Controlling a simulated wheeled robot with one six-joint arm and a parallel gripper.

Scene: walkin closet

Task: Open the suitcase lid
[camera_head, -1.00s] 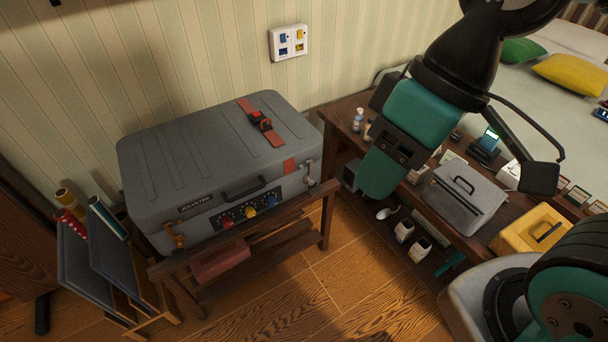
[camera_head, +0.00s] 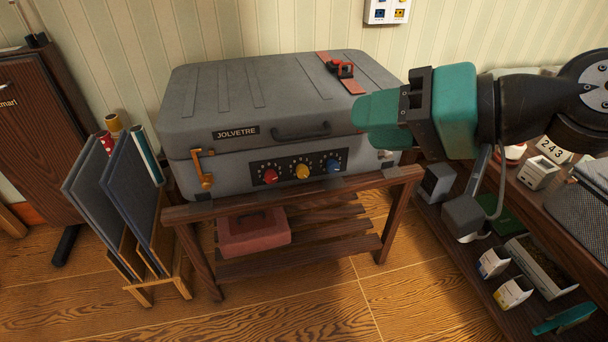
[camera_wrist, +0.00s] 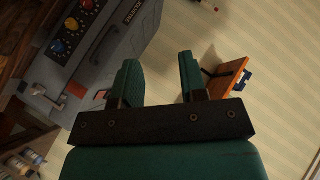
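The grey suitcase (camera_head: 265,110) stands on a wooden rack with its lid (camera_head: 240,85) down. A dark handle (camera_head: 302,131) and an orange latch (camera_head: 203,168) are on its front, the latch at the left end. A red strap with a buckle (camera_head: 340,68) lies across the lid's right part. My gripper (camera_head: 362,112) overlaps the suitcase's front right in the head view and hides that corner. In the wrist view my gripper (camera_wrist: 158,60) has its fingers apart with nothing between them. The suitcase (camera_wrist: 110,50) is left of the fingers there. I cannot tell whether they touch it.
The wooden rack (camera_head: 385,180) has a pink case (camera_head: 253,232) on its lower shelf. A file holder with dark boards (camera_head: 130,195) stands close on the left. A shelf bench (camera_head: 435,215) with small items is on the right. The floor in front (camera_head: 300,300) is clear.

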